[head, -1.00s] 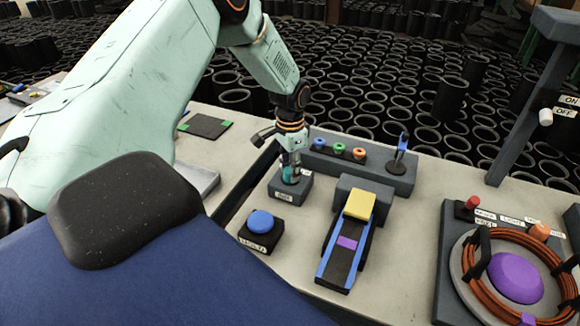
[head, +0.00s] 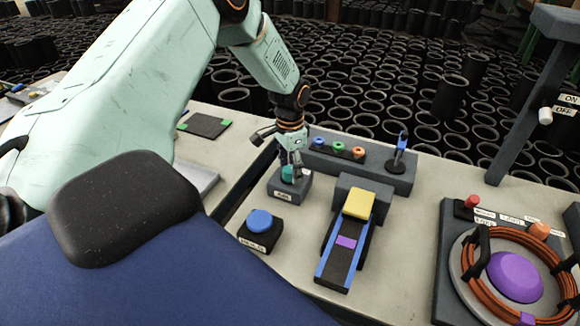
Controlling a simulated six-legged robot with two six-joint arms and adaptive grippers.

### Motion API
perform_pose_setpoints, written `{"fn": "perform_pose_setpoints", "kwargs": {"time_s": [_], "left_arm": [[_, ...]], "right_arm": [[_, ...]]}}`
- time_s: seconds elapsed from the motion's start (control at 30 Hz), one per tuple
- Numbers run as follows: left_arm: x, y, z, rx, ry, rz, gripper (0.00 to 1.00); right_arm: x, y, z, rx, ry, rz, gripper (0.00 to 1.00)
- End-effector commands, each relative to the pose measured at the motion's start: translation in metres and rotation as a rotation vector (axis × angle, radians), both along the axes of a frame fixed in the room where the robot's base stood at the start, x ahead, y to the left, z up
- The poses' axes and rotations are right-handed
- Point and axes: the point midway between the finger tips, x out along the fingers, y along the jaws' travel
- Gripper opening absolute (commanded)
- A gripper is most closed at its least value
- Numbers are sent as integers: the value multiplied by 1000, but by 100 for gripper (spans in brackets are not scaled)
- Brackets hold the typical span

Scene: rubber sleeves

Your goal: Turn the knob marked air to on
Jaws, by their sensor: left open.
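The knob (head: 287,173) is teal and sits on top of a small grey box (head: 278,192) with a white label on its front; the label's text is too small to read surely. My left gripper (head: 292,172) comes down over the knob from above, with its fingers at the knob's sides. The fingers partly hide the knob and its setting. I cannot tell whether they touch it. My right gripper is not in view.
A blue button (head: 260,221) stands in front of the box. A small ramp with a yellow block (head: 359,204) is to the right. A grey rack (head: 348,164) with coloured rings lies behind. A coil device (head: 515,278) stands far right.

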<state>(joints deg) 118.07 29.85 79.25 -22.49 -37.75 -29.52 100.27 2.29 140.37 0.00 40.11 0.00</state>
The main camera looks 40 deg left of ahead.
Motion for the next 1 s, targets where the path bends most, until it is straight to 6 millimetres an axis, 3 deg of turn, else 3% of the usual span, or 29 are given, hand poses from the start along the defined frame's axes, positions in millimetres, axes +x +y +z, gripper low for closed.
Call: {"fn": "perform_pose_setpoints", "kwargs": {"time_s": [0.27, 0.7, 1.0], "left_arm": [[1, 0, 6, 0, -2, 0, 60], [1, 0, 88, -1, -5, 0, 60], [0, 0, 118, 0, -1, 1, 60]], "right_arm": [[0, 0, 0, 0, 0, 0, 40], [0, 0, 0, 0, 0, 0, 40], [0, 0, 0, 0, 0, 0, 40]]}}
